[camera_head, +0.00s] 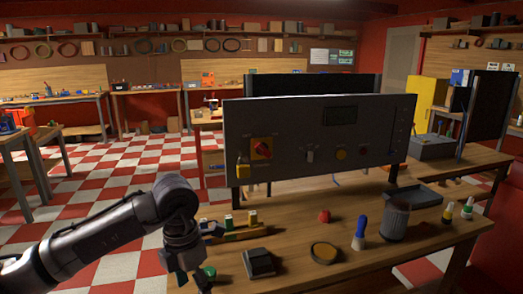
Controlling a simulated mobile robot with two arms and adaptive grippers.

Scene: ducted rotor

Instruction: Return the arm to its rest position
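My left arm (110,232) comes in from the lower left and bends down at a dark wrist joint. My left gripper (192,277) points down at the near left edge of the wooden workbench (300,240). Its fingers are small and dark, and I cannot tell how far apart they are. A small green thing (210,272) shows right beside the fingers; whether they touch it is unclear. My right gripper is out of view.
A grey control panel (320,135) with a red-and-yellow switch (261,149) stands on the bench. Checkered floor lies left.

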